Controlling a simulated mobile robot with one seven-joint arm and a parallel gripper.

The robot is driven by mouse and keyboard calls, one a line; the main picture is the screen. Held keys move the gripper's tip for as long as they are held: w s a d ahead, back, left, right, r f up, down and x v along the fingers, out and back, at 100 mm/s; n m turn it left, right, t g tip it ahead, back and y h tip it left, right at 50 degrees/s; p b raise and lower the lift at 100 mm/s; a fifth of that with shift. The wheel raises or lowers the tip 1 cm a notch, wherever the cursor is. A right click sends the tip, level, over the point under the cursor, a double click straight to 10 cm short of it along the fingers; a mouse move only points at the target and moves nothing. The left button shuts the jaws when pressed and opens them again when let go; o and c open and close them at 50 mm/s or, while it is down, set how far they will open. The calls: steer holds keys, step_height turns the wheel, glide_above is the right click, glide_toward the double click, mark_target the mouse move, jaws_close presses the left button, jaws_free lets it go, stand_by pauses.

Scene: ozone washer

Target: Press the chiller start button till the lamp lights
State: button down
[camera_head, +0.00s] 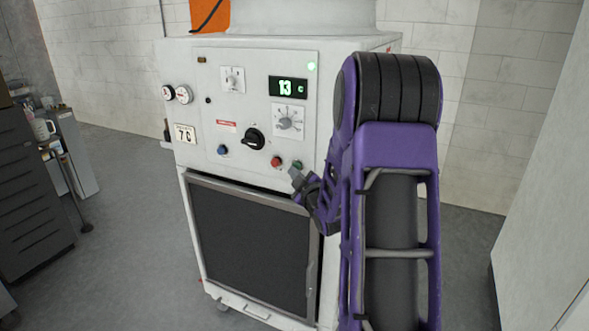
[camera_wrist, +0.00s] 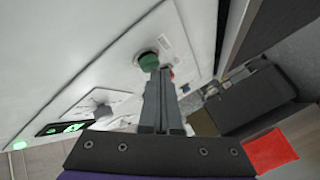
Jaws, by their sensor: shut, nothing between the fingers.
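The chiller (camera_head: 180,110) is a white cabinet with a control panel on its front. A green button (camera_head: 297,164) sits at the panel's lower right, beside a red button (camera_head: 276,161). The green button also shows in the wrist view (camera_wrist: 148,61). My gripper (camera_head: 294,172) is shut and empty, its tips right at the green button; in the wrist view the tips (camera_wrist: 161,74) overlap its edge. I cannot tell whether they touch or press it. A round lamp (camera_head: 311,66) at the panel's upper right glows bright green; it also glows in the wrist view (camera_wrist: 19,145).
A display (camera_head: 288,87) reads 13 C. A black rotary knob (camera_head: 254,139) and a blue button (camera_head: 222,149) are left of the red button. A dark grille (camera_head: 250,240) lies below the panel. A cluttered cart (camera_head: 62,150) stands at left, a white cabinet (camera_head: 545,180) at right.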

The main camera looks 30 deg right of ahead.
steer(key=shift+s+a, duration=0.55)
steer(key=shift+a, duration=0.1)
steer(key=shift+s+a, duration=0.75)
steer(key=shift+a, duration=0.25)
steer(key=shift+s+a, duration=0.75)
steer(key=shift+a, duration=0.25)
